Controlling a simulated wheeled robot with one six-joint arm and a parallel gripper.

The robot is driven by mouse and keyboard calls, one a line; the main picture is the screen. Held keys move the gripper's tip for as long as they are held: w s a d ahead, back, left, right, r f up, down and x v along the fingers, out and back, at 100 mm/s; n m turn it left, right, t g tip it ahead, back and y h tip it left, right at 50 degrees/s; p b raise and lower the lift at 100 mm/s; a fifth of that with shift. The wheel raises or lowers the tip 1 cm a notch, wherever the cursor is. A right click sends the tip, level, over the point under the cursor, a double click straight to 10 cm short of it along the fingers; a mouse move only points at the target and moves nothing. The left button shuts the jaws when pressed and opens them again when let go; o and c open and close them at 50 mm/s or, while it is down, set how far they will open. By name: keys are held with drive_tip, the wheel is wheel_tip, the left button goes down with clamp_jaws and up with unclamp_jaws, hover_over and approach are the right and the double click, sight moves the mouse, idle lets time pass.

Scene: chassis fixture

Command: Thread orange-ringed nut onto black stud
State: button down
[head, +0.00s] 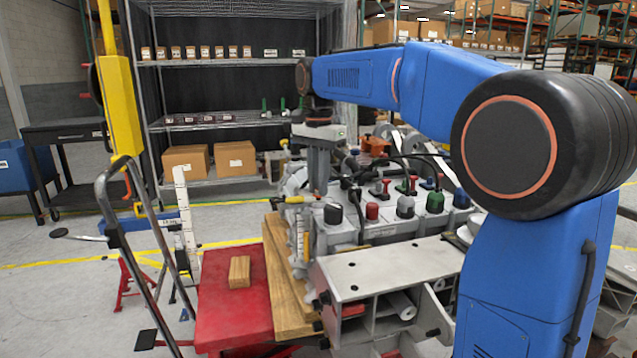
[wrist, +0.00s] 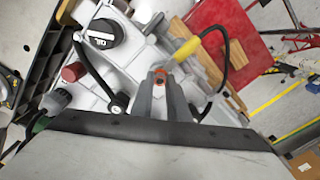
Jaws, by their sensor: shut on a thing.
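My gripper (wrist: 160,76) is shut on a small orange-red piece, which looks like the orange-ringed nut (wrist: 161,79), between its two grey fingertips in the wrist view. In the head view my gripper (head: 318,190) points down over the left part of the grey chassis fixture (head: 390,262). The nut is too small to make out there. The fingers hide the spot just below the nut, and I cannot tell whether it touches anything. I cannot pick out the black stud for certain in either view.
A black oil cap (wrist: 100,34), a red cap (wrist: 72,72) and a black knob (wrist: 120,103) stand near the fingers. A yellow handle (wrist: 186,48) and a dark hose lie close beside the fingertips. A red cart (head: 232,300) with a wooden block (head: 239,271) stands at left.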

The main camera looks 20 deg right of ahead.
drive_tip(key=m, duration=0.5)
drive_tip(key=shift+f, duration=0.3)
drive_tip(key=m, duration=0.4)
drive_tip(key=shift+f+m, duration=0.1)
drive_tip(key=shift+m, duration=1.2)
drive_tip(key=m, duration=0.2)
drive_tip(key=shift+m, duration=0.3)
drive_tip(key=m, duration=0.4)
drive_tip(key=shift+f+m, duration=0.1)
drive_tip(key=shift+m, duration=0.3)
drive_tip(key=c, duration=1.6)
unclamp_jaws()
drive_tip(key=shift+c, duration=0.2)
